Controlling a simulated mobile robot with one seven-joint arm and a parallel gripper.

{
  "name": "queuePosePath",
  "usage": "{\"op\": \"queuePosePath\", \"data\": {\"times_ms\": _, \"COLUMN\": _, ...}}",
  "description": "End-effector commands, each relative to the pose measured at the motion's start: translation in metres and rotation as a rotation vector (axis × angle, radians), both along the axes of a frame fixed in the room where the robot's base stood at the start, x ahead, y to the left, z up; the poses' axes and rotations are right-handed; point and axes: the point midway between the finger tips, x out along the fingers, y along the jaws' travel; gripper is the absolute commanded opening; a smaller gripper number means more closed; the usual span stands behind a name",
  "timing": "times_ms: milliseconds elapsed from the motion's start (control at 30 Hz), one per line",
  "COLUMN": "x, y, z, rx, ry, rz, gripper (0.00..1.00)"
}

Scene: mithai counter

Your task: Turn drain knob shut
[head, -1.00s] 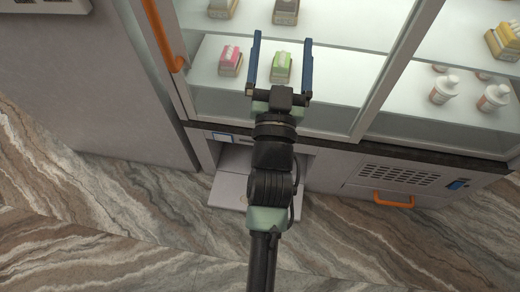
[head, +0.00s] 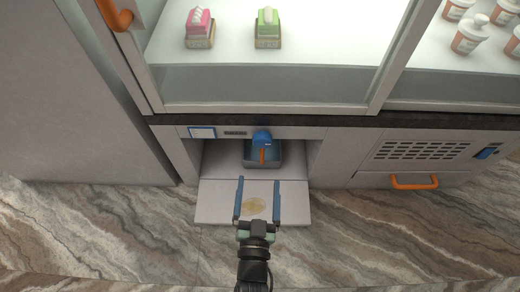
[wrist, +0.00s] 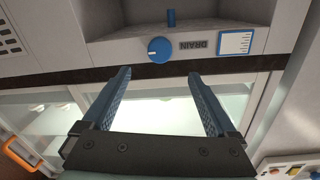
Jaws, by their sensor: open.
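The blue round drain knob (head: 262,138) is on the rail above the low open compartment. It also shows in the wrist view (wrist: 160,50), beside a plate reading DRAIN (wrist: 194,47) that appears upside down. A small pale mark shows at the knob's left edge in that view. My gripper (head: 259,180) is open and empty, with its two blue fingers pointing toward the cabinet. In the head view the fingers appear below the knob, over the lowered flap. In the wrist view the knob is beyond the fingertips (wrist: 159,73), roughly centred between them and not touched.
The lowered flap (head: 212,207) has a yellowish stain. A grey-blue tray (head: 275,158) with an orange part sits inside the compartment. A white card (head: 201,132) is left of the knob. A vent with an orange handle (head: 414,183) is at right. Glass shelves are above.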

Motion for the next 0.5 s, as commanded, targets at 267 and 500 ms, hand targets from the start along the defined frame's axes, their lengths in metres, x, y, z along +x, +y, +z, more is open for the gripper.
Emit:
{"op": "queuePosePath", "data": {"times_ms": 267, "x": 0.06, "y": -0.004, "z": -0.003, "rx": 0.001, "ry": -0.006, "rz": -0.001, "gripper": 0.92}}
{"op": "queuePosePath", "data": {"times_ms": 500, "x": 0.099, "y": -0.005, "z": -0.002, "rx": -0.001, "ry": -0.002, "rz": 0.0, "gripper": 0.92}}
